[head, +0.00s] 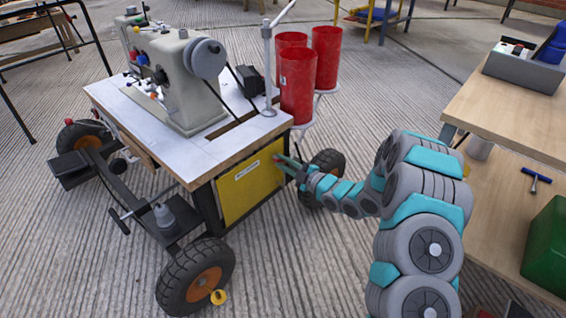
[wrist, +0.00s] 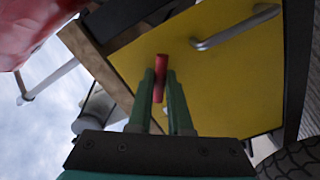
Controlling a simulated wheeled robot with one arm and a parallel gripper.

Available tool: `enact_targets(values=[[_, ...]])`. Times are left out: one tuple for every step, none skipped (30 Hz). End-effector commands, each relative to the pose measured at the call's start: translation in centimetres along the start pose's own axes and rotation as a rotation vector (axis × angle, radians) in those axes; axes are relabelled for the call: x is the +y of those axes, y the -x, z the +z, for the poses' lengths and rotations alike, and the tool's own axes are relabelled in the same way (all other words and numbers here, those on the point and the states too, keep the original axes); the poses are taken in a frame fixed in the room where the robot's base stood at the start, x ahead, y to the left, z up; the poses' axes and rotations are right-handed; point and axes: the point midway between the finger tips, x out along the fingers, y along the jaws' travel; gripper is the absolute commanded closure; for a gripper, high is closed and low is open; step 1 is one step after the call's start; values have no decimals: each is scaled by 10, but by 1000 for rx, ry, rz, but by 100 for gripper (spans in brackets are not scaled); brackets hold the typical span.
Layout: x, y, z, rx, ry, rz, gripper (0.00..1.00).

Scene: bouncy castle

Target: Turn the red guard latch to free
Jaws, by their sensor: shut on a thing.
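The red guard latch (wrist: 159,78) is a small red bar on the yellow guard panel (wrist: 220,85) in the wrist view. My gripper (wrist: 161,75) has its green fingers on either side of the latch, shut on it. The latch looks slightly tilted in that view. In the head view my gripper (head: 284,163) reaches the right edge of the yellow panel (head: 245,192), on the end of the wheeled sewing machine cart. The latch is mostly hidden by the fingers there.
A metal handle (wrist: 235,30) is fixed on the panel beside the latch. Red cylinders (head: 298,85) stand at the cart's right corner, above my arm. A cart wheel (head: 325,170) is close behind my gripper. A wooden workbench (head: 520,110) stands on the right.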

Motion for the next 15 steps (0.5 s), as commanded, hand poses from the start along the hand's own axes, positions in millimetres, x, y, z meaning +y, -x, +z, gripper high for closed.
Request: enact_targets(values=[[-1, 0, 0, 1, -1, -2, 100], [-1, 0, 0, 1, 0, -2, 100], [-1, 0, 0, 1, 0, -2, 100], [-1, 0, 0, 1, 0, -2, 100], [-1, 0, 0, 1, -1, -2, 100], [-1, 0, 0, 1, -1, -3, 100], [-1, 0, 0, 1, -1, -3, 100], [-1, 0, 0, 1, -2, -3, 100], [-1, 0, 0, 1, -4, -3, 100], [-1, 0, 0, 1, -6, -3, 100], [-1, 0, 0, 1, -10, -3, 100], [-1, 0, -1, 1, -17, -3, 100], [-1, 0, -1, 0, -25, -3, 100], [-1, 0, -1, 0, -33, -3, 100], [0, 0, -1, 0, -47, -3, 100]])
